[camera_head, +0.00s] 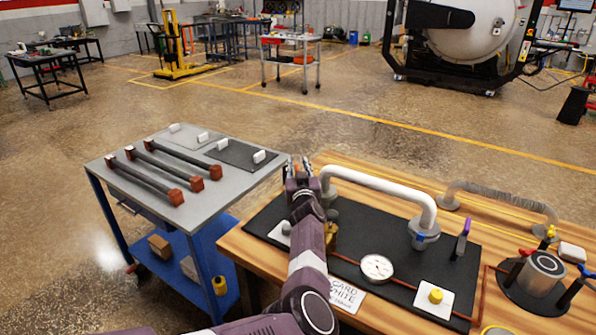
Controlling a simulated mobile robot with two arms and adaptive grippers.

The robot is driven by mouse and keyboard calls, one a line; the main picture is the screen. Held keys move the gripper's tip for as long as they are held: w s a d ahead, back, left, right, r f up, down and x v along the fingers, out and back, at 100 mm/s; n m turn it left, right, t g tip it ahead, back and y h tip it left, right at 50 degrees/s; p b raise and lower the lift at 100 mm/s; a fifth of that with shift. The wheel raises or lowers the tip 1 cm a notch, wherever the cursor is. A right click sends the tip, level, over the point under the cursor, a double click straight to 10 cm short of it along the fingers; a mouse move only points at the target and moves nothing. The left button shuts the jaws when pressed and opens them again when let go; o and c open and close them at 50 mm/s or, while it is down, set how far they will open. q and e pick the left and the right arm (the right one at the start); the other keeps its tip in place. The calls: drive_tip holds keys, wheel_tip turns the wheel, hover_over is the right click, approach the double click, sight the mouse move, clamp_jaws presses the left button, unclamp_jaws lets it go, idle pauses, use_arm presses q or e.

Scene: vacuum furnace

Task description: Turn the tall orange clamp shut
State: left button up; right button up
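I cannot make out a tall orange clamp in the head view. My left arm and gripper cover part of the bench near the left end of the white bent pipe (385,183), and a clamp there could be hidden. My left gripper (298,164) is by that pipe end, above the far left edge of the black mat (262,222). Its fingers point away from me; they are too small to tell whether they are open or shut. A tall purple clamp lever (462,241) stands upright near the pipe's right end. My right gripper is out of view.
The wooden bench (245,249) also holds a round gauge (377,267), a yellow knob on a white block (436,295), a grey bent pipe (505,197) and a metal cylinder (541,272) with coloured handles. A grey cart (118,165) with several dark bars stands left.

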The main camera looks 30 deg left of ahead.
sight(298, 169)
use_arm(q)
wheel_tip(298, 169, up, 8)
drive_tip(key=shift+f, duration=0.1)
